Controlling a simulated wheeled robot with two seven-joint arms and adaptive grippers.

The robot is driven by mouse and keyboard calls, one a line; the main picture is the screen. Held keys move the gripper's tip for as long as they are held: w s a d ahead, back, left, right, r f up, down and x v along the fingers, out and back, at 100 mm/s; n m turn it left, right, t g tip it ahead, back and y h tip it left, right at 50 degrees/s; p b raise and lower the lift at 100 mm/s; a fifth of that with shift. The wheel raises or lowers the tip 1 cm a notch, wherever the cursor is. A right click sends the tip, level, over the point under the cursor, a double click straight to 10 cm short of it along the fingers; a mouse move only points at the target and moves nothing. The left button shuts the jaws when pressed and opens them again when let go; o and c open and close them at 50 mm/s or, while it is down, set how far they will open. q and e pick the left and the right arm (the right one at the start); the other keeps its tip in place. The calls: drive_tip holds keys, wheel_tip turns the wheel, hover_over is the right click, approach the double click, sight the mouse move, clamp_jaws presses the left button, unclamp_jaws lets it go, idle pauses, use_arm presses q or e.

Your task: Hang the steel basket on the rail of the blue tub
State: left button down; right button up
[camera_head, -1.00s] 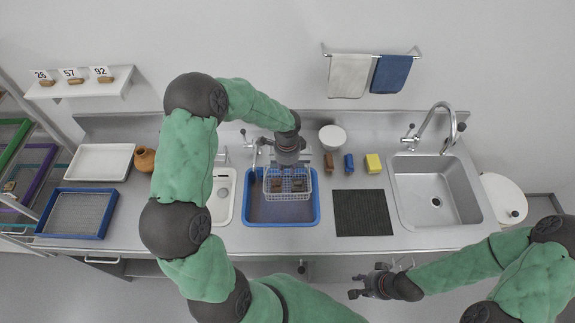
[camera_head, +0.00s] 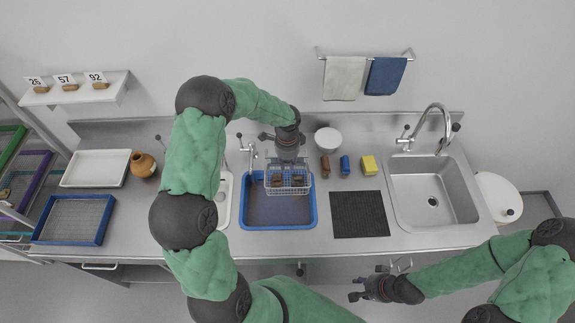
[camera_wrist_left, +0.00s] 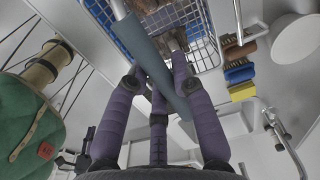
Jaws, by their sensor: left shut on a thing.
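The steel basket (camera_head: 289,190) is a wire mesh basket with brown sherds (camera_head: 279,181) inside. It is over the far part of the blue tub (camera_head: 278,228); whether it touches the tub's rail is hard to tell. My left gripper (camera_head: 288,160) is shut on the basket at its far, upper side. In the left wrist view the basket's mesh (camera_wrist_left: 208,54) shows beyond my purple fingers (camera_wrist_left: 160,85), which close around a grey-blue bar. The fingers hide part of the basket. My right gripper (camera_head: 366,287) is open and empty, in front of the counter.
A black ribbed mat (camera_head: 360,214) and a sink (camera_head: 432,195) lie right of the tub. Brown, blue and yellow cleaning items (camera_head: 346,165) and a white round container (camera_head: 328,140) stand behind. A tap (camera_head: 247,145) is close on the left of my left gripper.

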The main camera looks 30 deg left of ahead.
use_arm(q)
drive_tip(key=shift+w+a+f+b, duration=0.4)
drive_tip(key=shift+w+f+b, duration=0.15)
drive_tip(key=shift+w+f, duration=0.25)
drive_tip(key=shift+w+a+f+b, duration=0.4)
drive_tip(key=shift+w+f+b, duration=0.15)
drive_tip(key=shift+f, duration=0.3)
drive_tip(key=c, duration=1)
unclamp_jaws()
wheel_tip(320, 180, up, 12)
drive_tip(key=shift+s+f, duration=0.1)
